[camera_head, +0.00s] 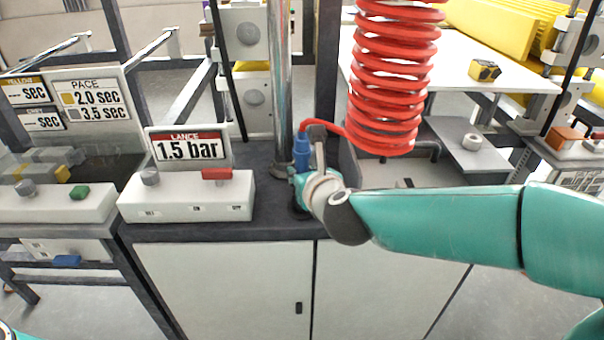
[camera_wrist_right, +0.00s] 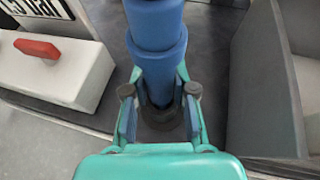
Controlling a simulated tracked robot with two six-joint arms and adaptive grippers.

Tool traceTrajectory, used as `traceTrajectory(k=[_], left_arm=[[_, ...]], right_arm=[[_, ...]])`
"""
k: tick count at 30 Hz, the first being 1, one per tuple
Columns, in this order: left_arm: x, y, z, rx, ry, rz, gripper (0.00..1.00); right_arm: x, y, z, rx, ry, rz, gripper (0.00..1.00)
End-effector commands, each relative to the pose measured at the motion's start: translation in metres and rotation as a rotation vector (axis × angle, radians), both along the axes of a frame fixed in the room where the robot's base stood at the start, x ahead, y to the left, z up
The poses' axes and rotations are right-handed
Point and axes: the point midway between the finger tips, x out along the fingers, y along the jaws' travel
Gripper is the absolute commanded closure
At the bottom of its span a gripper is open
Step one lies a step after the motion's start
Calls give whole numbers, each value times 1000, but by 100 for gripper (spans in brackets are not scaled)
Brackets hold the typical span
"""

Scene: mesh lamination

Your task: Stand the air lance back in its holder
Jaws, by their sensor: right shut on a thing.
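The air lance (camera_head: 301,150) is blue and stands about upright over the dark bench top, with a red hose at its top. In the right wrist view the lance (camera_wrist_right: 156,45) runs down between the fingers of my right gripper (camera_wrist_right: 160,105). My right gripper (camera_head: 299,178) is shut on it, just above the bench. A dark round holder (camera_wrist_right: 165,122) shows below the lance, partly hidden by the fingers. I cannot tell whether the lance tip is inside it. My left gripper is not in view.
A white control box (camera_head: 186,198) with a red button and a "LANCE 1.5 bar" sign (camera_head: 188,148) stands left of the lance. A metal post (camera_head: 281,75) rises behind it. A coiled red hose (camera_head: 393,75) hangs to the right, above a grey open bin (camera_wrist_right: 285,85).

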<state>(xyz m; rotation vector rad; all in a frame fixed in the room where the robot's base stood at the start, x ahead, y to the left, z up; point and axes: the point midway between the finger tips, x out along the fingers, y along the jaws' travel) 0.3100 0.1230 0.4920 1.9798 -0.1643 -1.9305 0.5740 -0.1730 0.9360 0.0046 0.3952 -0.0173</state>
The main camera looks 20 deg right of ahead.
Motion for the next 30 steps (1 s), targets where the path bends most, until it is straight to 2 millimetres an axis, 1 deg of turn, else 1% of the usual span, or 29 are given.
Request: traceTrajectory(k=[6,7,11,12,23,26,30], left_arm=[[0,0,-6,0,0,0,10],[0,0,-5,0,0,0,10],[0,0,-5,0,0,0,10],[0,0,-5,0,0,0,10],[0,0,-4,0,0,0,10],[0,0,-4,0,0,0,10],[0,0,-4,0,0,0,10]], right_arm=[[0,0,-5,0,-2,0,100],[0,0,-4,0,-2,0,70],[0,0,-4,0,-2,0,48],[0,0,-4,0,-2,0,45],[-3,0,-3,-1,0,0,45],[-11,0,1,1,-3,0,45],[-32,1,10,2,-4,1,45]])
